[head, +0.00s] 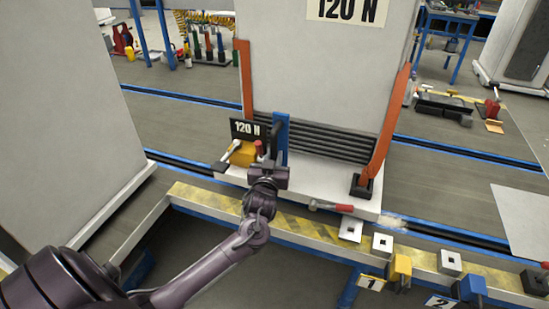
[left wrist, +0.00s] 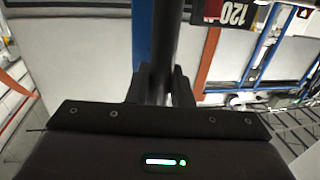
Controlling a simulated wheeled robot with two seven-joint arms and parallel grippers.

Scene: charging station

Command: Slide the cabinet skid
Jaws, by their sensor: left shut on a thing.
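The tall pale cabinet (head: 315,65) stands on a white skid (head: 325,192), between two orange uprights. A blue post (head: 282,130) rises at the skid's front, beside a "120 N" sign (head: 247,129). My left gripper (head: 272,158) is at this post, in front of the cabinet. In the left wrist view its fingers (left wrist: 161,88) are shut on a dark upright bar (left wrist: 165,45), the handle, which stands beside the blue post (left wrist: 142,35). The gripper hides the handle's lower part. My right gripper is in neither view.
A yellow-striped beam (head: 300,230) runs in front, with square plates and numbered clamps at right. Blue-edged rails (head: 450,233) cross the floor. Another large pale cabinet (head: 55,110) stands at left.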

